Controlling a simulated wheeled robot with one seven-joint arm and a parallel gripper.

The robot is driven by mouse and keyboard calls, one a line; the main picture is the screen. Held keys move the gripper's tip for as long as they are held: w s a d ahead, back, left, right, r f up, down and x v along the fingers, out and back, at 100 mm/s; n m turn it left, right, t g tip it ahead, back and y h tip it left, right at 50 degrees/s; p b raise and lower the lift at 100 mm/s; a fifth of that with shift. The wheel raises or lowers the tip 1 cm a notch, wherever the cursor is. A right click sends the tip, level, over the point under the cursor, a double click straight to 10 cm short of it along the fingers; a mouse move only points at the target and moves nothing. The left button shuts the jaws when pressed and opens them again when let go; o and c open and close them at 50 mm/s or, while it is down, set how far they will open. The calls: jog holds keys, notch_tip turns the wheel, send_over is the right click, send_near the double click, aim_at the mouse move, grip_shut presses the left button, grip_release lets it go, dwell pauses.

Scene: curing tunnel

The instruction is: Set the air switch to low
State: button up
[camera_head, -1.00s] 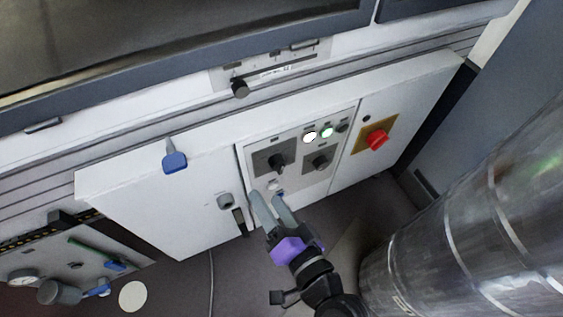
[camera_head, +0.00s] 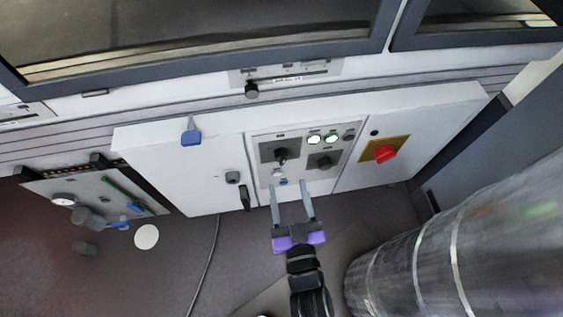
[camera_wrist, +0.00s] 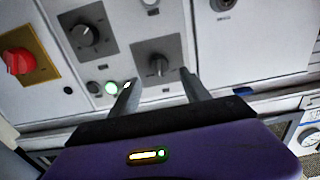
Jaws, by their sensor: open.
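The control panel (camera_head: 302,158) on the white cabinet carries two dark rotary switches. The left switch (camera_head: 281,154) has a black knob on a dark square plate; it also shows in the wrist view (camera_wrist: 158,66). The right switch (camera_head: 324,161) is similar and shows at upper left in the wrist view (camera_wrist: 86,32). Their labels are too small to read, so I cannot tell which is the air switch. My gripper (camera_head: 291,188) is open and empty, below the panel in the head view. In the wrist view its fingertips (camera_wrist: 158,80) lie either side of the left switch's knob, apparently short of it.
A red stop button (camera_head: 385,154) on a yellow plate is right of the panel. Lit round buttons (camera_head: 331,139) sit above the right switch. A blue handle (camera_head: 191,136) and a dark latch (camera_head: 244,197) are to the left. A large metal cylinder (camera_head: 470,250) stands at right.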

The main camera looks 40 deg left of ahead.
aim_at(282, 163)
jog(key=shift+x, duration=3.85)
